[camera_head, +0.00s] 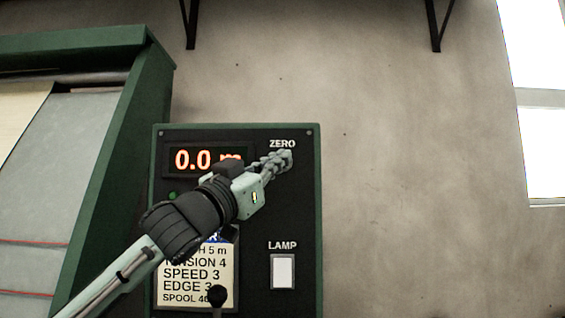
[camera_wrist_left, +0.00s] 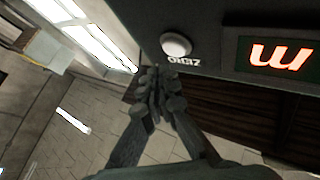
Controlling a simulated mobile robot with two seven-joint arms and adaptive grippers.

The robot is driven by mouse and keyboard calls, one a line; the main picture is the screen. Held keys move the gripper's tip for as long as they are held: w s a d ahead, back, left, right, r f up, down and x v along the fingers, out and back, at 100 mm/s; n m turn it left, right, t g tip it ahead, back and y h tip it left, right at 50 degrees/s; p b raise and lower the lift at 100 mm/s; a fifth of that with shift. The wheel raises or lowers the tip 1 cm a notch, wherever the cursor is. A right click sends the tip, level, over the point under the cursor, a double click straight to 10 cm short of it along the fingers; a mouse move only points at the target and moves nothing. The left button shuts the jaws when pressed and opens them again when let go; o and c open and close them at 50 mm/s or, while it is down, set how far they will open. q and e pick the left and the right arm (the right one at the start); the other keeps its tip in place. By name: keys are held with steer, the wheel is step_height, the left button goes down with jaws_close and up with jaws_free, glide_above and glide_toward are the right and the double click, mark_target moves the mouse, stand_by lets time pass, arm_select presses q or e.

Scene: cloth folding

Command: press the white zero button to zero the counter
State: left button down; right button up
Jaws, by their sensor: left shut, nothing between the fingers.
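The control panel (camera_head: 305,210) is dark with a green frame, and its red display (camera_head: 194,160) reads 0.0 with the unit partly hidden by my left arm. The ZERO label (camera_head: 282,143) is above my left gripper (camera_head: 280,160), which is shut and empty and covers the spot below that label. In the left wrist view the round white zero button (camera_wrist_left: 176,45) is visible beside the upside-down label. The shut fingertips (camera_wrist_left: 156,76) appear just below and left of the button there; I cannot tell whether they touch the panel. My right gripper is not in view.
A white LAMP switch (camera_head: 283,272) is low on the panel. A settings card (camera_head: 195,275) and a black knob (camera_head: 217,295) are at lower left of it. A green-framed machine (camera_head: 120,150) stands at left. The wall at right is bare beside a window (camera_head: 540,100).

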arm_select(q)
steer(key=shift+s, duration=2.05)
